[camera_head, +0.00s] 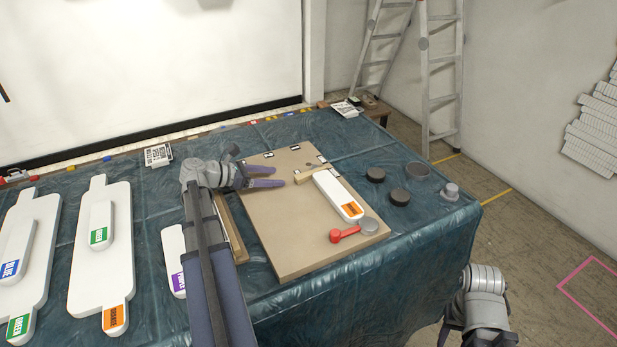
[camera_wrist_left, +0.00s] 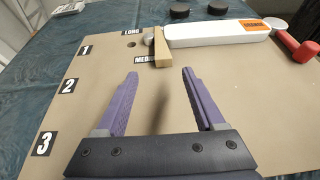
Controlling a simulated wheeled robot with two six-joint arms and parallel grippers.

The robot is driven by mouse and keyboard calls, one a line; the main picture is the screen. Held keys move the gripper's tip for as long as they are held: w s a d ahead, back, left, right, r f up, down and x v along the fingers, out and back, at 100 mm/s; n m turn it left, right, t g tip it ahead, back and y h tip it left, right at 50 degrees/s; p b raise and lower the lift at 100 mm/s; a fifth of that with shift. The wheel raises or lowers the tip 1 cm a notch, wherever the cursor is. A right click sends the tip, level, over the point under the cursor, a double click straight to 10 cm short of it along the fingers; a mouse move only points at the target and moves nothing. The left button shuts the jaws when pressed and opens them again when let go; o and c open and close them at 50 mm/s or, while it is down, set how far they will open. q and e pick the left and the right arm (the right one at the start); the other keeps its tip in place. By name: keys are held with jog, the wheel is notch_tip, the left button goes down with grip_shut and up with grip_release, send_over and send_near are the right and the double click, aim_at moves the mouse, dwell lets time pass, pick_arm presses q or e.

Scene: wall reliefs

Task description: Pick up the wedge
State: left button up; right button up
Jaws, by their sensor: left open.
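The wedge (camera_head: 308,175) is a small light-wood piece lying on the tan board (camera_head: 290,240), close by the end of a white block with an orange label (camera_head: 338,196). In the left wrist view the wedge (camera_wrist_left: 161,48) lies beyond the fingertips, close to the board's printed marks. My left gripper (camera_head: 283,177) is open and empty over the board, its purple fingers pointing toward the wedge; it also shows in the left wrist view (camera_wrist_left: 160,74). My right gripper (camera_head: 447,334) is low at the bottom right, off the table, with its fingers partly hidden.
Dark discs (camera_head: 376,174) stand to the right on the blue-green cloth. White boards with coloured labels (camera_head: 103,250) lie at left. A stepladder (camera_head: 440,75) stands behind the table.

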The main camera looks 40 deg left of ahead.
aim_at(296, 177)
pick_arm(q)
jog(key=shift+b+x, duration=0.35)
jog(key=shift+x, duration=0.65)
jog(key=shift+w+d+f, duration=0.1)
jog(key=shift+w, duration=0.1)
jog(key=b+x, duration=0.1)
jog(key=x, duration=0.1)
jog(key=b+x, duration=0.1)
jog(key=x, duration=0.2)
jog(key=shift+d, duration=0.25)
grip_shut()
